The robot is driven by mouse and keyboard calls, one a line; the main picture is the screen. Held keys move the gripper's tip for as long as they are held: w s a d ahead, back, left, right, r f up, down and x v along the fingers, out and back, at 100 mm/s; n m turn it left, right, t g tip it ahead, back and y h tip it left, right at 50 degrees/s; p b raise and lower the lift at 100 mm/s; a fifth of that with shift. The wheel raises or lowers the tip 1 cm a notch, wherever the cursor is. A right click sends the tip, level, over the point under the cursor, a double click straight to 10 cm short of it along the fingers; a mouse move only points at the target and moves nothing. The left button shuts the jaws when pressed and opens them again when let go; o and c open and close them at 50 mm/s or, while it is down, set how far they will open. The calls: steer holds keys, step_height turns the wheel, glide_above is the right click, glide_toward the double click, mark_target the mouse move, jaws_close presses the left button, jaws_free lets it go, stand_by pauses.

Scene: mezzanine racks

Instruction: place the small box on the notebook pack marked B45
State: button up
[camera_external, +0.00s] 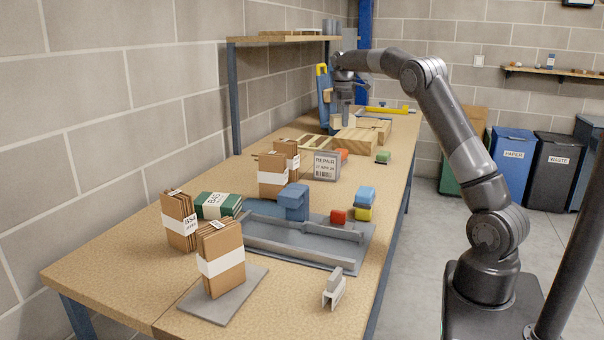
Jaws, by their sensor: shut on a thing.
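My gripper (345,112) is at the far end of the workbench, pointing down above wooden pieces. Another brown pack (221,258) stands on a grey plate (240,302) in front. More brown packs (272,176) stand farther back. My gripper is well beyond all the packs.
A grey tray (300,247) with rails, a blue block (293,201) and red and yellow pieces (362,213) occupy the bench middle. A grey REPAIR sign (326,165) stands behind. Wooden pieces (355,140) and a blue upright tool (325,90) are near my gripper. A shelf (285,39) overhangs the left.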

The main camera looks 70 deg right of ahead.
steer(key=w+a+n, duration=0.6)
steer(key=w+a, duration=0.9)
steer(key=a, duration=0.3)
steer(key=n, duration=0.6)
glide_above(233, 202)
step_height(233, 202, down, 15)
steer(key=shift+a+f, duration=0.1)
steer(key=shift+f, duration=0.1)
steer(key=o, duration=1)
steer(key=shift+f, duration=0.1)
